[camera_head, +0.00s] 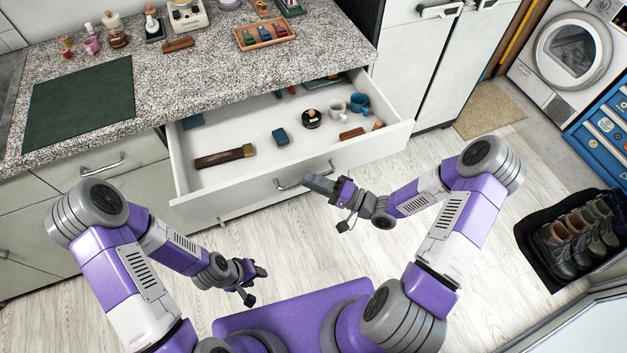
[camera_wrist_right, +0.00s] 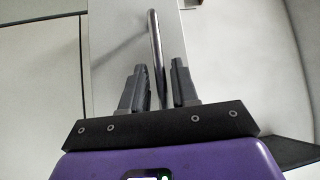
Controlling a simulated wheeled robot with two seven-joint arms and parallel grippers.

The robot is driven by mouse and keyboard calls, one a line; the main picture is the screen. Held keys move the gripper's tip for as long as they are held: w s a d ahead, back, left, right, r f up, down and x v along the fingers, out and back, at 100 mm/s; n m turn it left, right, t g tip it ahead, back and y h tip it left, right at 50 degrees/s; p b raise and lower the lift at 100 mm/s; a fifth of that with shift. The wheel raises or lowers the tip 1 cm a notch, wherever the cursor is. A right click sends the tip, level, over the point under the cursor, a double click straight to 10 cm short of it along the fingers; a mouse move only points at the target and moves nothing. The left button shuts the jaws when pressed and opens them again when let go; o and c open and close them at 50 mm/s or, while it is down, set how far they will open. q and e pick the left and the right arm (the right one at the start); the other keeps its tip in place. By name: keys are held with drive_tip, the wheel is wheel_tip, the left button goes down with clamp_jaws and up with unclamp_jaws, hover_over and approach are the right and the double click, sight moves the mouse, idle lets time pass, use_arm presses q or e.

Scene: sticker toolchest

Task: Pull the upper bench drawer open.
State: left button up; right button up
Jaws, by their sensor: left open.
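The upper bench drawer (camera_head: 233,210) is pulled well out from under the speckled counter, and its inside is in plain view. Its metal bar handle (camera_head: 287,185) is on the front panel. My right gripper (camera_head: 316,183) is at the handle. The exact finger contact is hard to see. My left gripper (camera_head: 256,283) is open and empty, low over the floor, away from the drawer.
In the drawer lie a brown-handled tool (camera_head: 224,156), a blue block (camera_head: 280,137), a round black item (camera_head: 311,118) and mugs (camera_head: 359,102). A dark green mat (camera_head: 80,103) and small items cover the counter. A shoe tray (camera_head: 535,262) stands right. Floor before the drawer is clear.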

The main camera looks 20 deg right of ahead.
drive_tip(key=shift+o, duration=0.5)
drive_tip(key=p+v, duration=0.1)
drive_tip(key=v, duration=0.6)
drive_tip(key=shift+s+d, duration=0.15)
drive_tip(key=shift+d, duration=0.1)
drive_tip(key=shift+s+f, duration=0.1)
